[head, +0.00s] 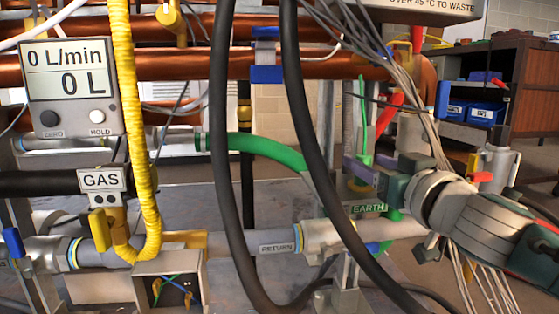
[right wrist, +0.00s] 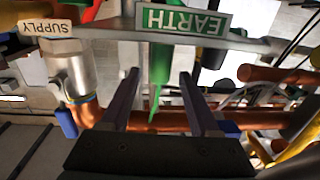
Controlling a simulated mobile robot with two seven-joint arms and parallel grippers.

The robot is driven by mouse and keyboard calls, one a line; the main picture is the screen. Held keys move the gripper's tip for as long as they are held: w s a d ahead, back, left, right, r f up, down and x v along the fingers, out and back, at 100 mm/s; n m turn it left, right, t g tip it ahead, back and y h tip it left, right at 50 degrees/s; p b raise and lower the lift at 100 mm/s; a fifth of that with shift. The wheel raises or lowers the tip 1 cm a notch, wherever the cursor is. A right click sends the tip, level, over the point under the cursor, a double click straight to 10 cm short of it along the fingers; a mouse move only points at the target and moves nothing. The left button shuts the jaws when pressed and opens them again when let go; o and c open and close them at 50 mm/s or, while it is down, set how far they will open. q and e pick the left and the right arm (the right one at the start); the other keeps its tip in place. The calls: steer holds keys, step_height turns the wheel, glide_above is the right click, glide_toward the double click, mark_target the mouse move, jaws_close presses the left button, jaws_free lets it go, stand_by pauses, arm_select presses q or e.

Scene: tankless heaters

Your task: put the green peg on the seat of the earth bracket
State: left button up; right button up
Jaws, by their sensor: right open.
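The green EARTH label (head: 369,208) marks the bracket in the head view. It shows upside down in the right wrist view (right wrist: 185,21), on a grey bar (right wrist: 105,36). The green peg (right wrist: 160,65) is at this label, with a thin green end pointing away from it. In the head view its thin part (head: 364,125) rises upright above the label. My right gripper (head: 357,168) is open, and its fingers (right wrist: 158,80) stand either side of the peg with gaps showing. The peg's foot and the seat are hidden, so their contact cannot be told. My left gripper is out of view.
Black hoses (head: 222,150) hang in front of the pipes, left of my right gripper. Loose grey cables (head: 400,80) pass close to my right wrist. A green hose (head: 265,148) and the RETURN pipe (head: 318,236) run nearby. A SUPPLY fitting (right wrist: 78,70) stands beside the bracket.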

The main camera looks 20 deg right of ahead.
steer(key=shift+r, duration=0.25)
steer(key=shift+s+p, duration=0.3)
steer(key=shift+p, duration=0.05)
steer(key=s+a+f+m+g+h+p, duration=0.1)
steer(key=s+f+m+g+h+p, duration=0.15)
steer(key=s, duration=1.05)
steer(key=s+a+f+n+g+y, duration=0.2)
steer(key=s+a+f+n+g, duration=0.1)
steer(key=s+a+g, duration=0.3)
steer(key=s+a+f+n+g+y, duration=0.3)
steer(key=s+a+f+g, duration=0.2)
steer(key=s, duration=0.6)
steer(key=a+f, duration=0.1)
steer(key=a, duration=0.1)
steer(key=shift+s+a+f+g, duration=0.3)
steer(key=shift+a+g, duration=0.05)
steer(key=shift+y, duration=0.25)
